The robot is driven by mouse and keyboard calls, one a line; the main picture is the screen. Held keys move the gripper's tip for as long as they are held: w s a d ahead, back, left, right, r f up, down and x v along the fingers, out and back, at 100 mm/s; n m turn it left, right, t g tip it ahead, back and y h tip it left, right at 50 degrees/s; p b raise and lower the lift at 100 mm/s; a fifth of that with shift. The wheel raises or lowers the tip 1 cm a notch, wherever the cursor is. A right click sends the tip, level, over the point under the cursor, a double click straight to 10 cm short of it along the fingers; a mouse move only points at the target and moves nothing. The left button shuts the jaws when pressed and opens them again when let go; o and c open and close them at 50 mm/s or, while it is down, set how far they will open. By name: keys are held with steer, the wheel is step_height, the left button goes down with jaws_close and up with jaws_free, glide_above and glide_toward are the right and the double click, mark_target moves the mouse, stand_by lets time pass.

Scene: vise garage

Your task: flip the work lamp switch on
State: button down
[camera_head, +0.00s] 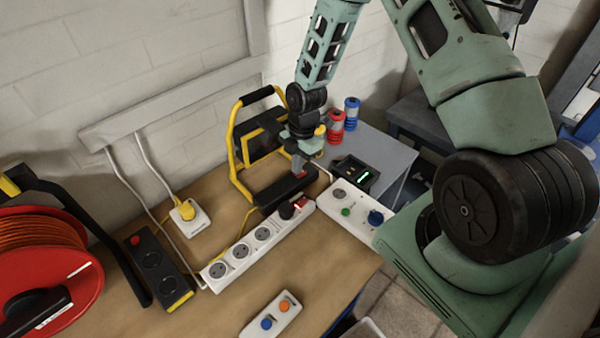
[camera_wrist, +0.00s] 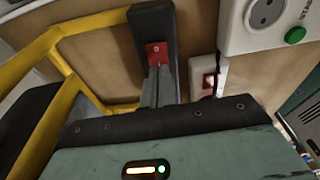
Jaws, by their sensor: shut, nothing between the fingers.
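The work lamp (camera_head: 258,143) stands at the back of the bench, a black lamp head in a yellow tube frame. Its black base (camera_head: 283,193) lies in front of it and carries a red switch (camera_wrist: 157,53). The yellow frame (camera_wrist: 72,80) also shows at the left of the wrist view. My gripper (camera_head: 298,163) is shut and empty, pointing down at the base. In the wrist view its fingertips (camera_wrist: 158,72) are right at the near edge of the red switch; I cannot tell whether they touch. I cannot tell the switch's position.
A white power strip (camera_head: 238,254) with a black plug and its own red switch lies close in front of the base. A white socket box (camera_head: 355,218) with a green button is to the right. A black strip (camera_head: 155,262) and red cable reel (camera_head: 40,270) are left.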

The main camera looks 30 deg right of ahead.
steer(key=shift+f+b, duration=0.35)
steer(key=shift+f, duration=0.15)
steer(key=shift+r+p, duration=2.7)
steer(key=shift+r, duration=0.85)
steer(key=shift+r, duration=0.1)
